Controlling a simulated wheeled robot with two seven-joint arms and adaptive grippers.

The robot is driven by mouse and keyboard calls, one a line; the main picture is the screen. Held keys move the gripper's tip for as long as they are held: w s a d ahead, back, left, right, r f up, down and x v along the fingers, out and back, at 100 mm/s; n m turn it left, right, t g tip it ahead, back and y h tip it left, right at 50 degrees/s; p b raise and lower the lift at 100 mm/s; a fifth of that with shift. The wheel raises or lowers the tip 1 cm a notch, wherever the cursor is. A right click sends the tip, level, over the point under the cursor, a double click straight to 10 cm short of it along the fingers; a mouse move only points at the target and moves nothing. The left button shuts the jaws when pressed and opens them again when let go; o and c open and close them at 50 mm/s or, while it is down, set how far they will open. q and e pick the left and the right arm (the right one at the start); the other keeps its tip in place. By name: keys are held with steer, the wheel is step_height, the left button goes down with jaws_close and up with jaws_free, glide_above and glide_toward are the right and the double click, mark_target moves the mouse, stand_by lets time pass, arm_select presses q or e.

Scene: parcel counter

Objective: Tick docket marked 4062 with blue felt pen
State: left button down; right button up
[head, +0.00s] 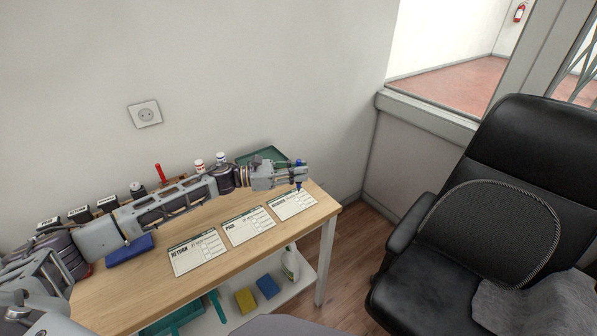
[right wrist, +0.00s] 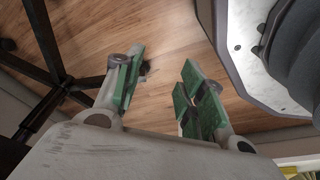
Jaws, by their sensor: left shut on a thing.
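Three white dockets lie in a row on the wooden counter: the left one headed RETURN (head: 189,260), the middle one headed PAID (head: 242,231), and the right one (head: 285,207). Their numbers are too small to read. My left gripper (head: 298,176) is shut on the blue felt pen (head: 298,186). My right gripper (right wrist: 160,82) is open and empty above the floor, away from the counter.
A green tray (head: 244,160) stands at the back by the wall, partly behind my left arm. A red pen (head: 160,172), small bottles (head: 221,158) and black stamps (head: 77,213) line the back. A blue pad (head: 130,249) lies at left. A black chair (head: 480,215) stands at right.

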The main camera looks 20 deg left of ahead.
mark_target(300, 186)
arm_select(q)
steer(key=shift+f, duration=0.25)
arm_select(e)
steer(key=shift+w+r, duration=0.1)
steer(key=shift+w, duration=0.05)
arm_select(q)
steer(key=shift+f+b, duration=0.35)
steer(key=shift+f, duration=0.25)
steer(key=shift+f+b, duration=0.3)
steer(key=shift+f, duration=0.85)
arm_select(e)
steer(key=shift+w+a+r, duration=0.2)
steer(key=shift+a+r, duration=0.1)
steer(key=shift+r, duration=0.35)
steer(key=shift+w+a+r, duration=0.15)
steer(key=shift+a+r, duration=0.2)
steer(key=shift+r, duration=0.35)
steer(key=shift+w+a+r, duration=0.2)
steer(key=shift+a+r, duration=0.1)
steer(key=shift+r, duration=0.35)
steer(key=shift+s, duration=0.1)
arm_select(q)
steer(key=shift+f+b, duration=0.5)
steer(key=shift+b, duration=0.15)
arm_select(e)
steer(key=shift+f, duration=0.55)
